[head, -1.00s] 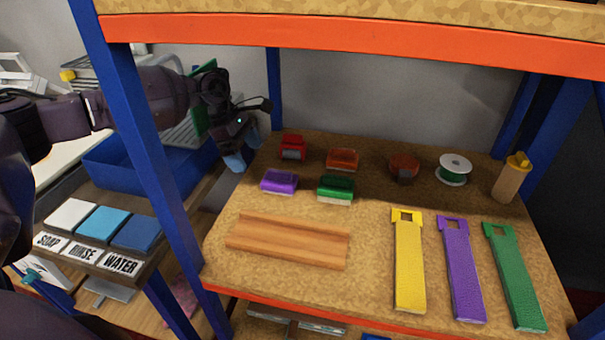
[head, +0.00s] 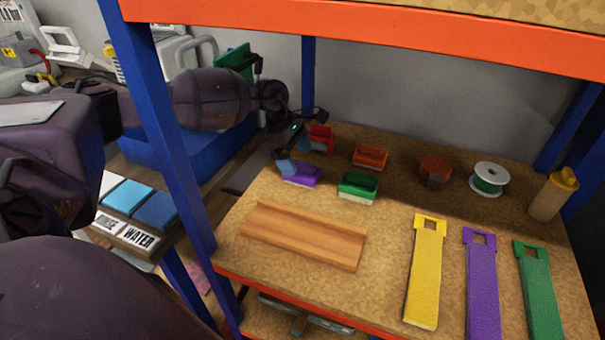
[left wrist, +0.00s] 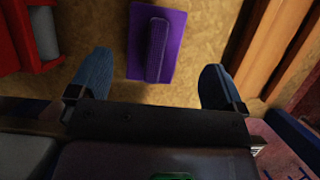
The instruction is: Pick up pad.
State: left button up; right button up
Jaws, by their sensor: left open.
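Several blocks with raised handles stand on the tan shelf (head: 390,205). The purple one, which looks like a pad (head: 302,175), is at the left. In the left wrist view the purple pad (left wrist: 157,44) lies ahead of and between the fingers, apart from both. My left gripper (head: 291,160) is open and empty, above and just behind the purple pad, partly covering it in the head view. Its two blue fingers show in the left wrist view (left wrist: 154,85). A green pad (head: 358,187) with a pale underside sits right of the purple one. My right gripper is not in view.
A red holder (head: 320,138) stands close behind the gripper. A wooden channel (head: 303,236) lies in front. An orange block (head: 370,157), a spool (head: 489,178), a bottle (head: 551,196) and yellow (head: 425,275), purple and green strips lie rightward. A blue post (head: 163,130) stands left.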

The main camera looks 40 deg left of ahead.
aim_at(299, 162)
pick_arm(q)
jog(key=x, duration=0.5)
jog(key=shift+w+a, duration=0.25)
jog(key=shift+c, duration=0.4)
jog(key=c, duration=1)
